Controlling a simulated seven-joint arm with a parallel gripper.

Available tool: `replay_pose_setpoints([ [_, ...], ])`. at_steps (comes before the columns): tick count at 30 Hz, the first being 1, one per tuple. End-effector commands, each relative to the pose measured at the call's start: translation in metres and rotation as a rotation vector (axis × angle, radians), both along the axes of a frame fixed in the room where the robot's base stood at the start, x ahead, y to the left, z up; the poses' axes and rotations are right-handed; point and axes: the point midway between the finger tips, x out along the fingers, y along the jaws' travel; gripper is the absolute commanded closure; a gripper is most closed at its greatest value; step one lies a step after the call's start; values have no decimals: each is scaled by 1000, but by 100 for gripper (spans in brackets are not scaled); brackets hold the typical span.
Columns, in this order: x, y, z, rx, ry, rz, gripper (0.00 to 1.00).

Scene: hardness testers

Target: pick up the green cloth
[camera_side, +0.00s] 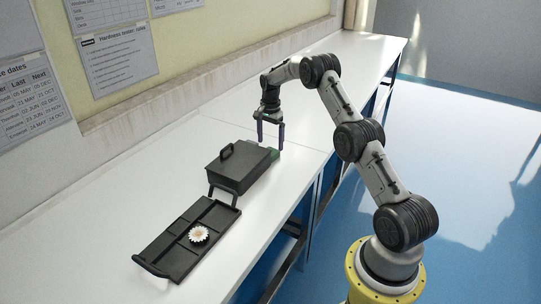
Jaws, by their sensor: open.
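A small dark green patch, seemingly the green cloth (274,153), shows at the back right edge of a dark box. Most of it is hidden behind the box, so its full shape cannot be told. My gripper (270,141) points down with its two fingers apart, just above and behind the box. Nothing shows between the fingers. The fingertips are close to the green patch, but I cannot tell whether they touch it.
The dark lidded box (237,170) with a top handle stands on the white bench (120,205). In front of it lies a black compartment tray (178,263) holding a white flower-like item (198,234). The wall (190,75) runs behind; the bench beyond my gripper is clear.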

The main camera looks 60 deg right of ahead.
Motion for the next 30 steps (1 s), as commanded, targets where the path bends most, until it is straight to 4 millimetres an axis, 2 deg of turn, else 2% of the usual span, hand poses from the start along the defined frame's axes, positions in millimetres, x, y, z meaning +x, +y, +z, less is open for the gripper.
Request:
replay_pose_setpoints([
  [3, -2, 1, -20, 3, 5, 0, 0],
  [7, -1, 1, -36, 2, 3, 0, 0],
  [11, -1, 1, -44, 1, 2, 0, 0],
  [17, -1, 1, -44, 1, 1, 0, 0],
  [20, -1, 1, -44, 1, 1, 0, 14],
  [30, -1, 1, -44, 1, 1, 0, 76],
])
